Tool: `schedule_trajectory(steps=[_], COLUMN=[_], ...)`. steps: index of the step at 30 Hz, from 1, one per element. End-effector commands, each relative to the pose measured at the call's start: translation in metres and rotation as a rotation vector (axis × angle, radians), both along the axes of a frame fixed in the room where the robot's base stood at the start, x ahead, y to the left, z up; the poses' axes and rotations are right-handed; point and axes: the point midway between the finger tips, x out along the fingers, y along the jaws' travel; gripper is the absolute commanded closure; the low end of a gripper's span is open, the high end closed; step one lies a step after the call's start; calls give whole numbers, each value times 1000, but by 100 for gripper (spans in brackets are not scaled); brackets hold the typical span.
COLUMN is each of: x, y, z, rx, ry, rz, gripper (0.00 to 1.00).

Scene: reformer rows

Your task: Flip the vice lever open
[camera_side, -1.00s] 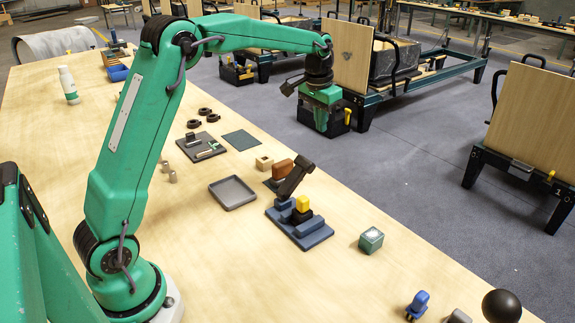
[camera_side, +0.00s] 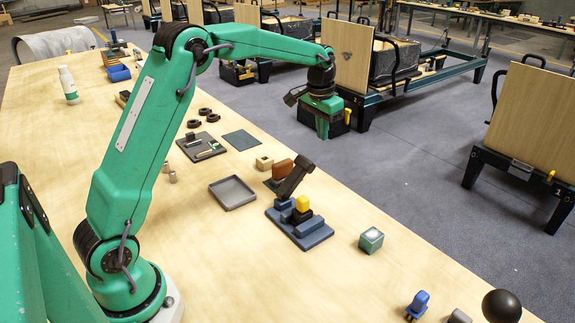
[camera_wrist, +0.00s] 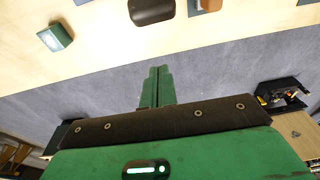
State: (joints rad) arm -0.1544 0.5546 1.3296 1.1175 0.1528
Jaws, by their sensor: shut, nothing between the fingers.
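The vice (camera_side: 311,237) is a blue stepped block on a flat base, in the middle of the table in the side view. A dark lever (camera_side: 293,179) slants up and to the right from the vice. In the wrist view a dark rounded bar (camera_wrist: 151,11), probably the lever, shows at the top edge. My gripper (camera_side: 322,134) is raised, apart from the vice, and appears above and behind it in the side view. Its green fingers (camera_wrist: 157,72) are together and empty in the wrist view.
A green box (camera_side: 371,240) stands right of the vice; it also shows in the wrist view (camera_wrist: 55,37). A grey tray (camera_side: 232,192) lies to the left. A brown block (camera_side: 283,169) stands just behind the lever. Bare table lies in front of the vice.

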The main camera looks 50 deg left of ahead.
Motion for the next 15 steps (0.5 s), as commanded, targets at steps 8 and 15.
schedule_trajectory(steps=[8,15], x=[5,9], y=[0,0], z=[-41,-71], rx=[-1,-1], ry=[5,3], rz=[0,0], gripper=[100,100])
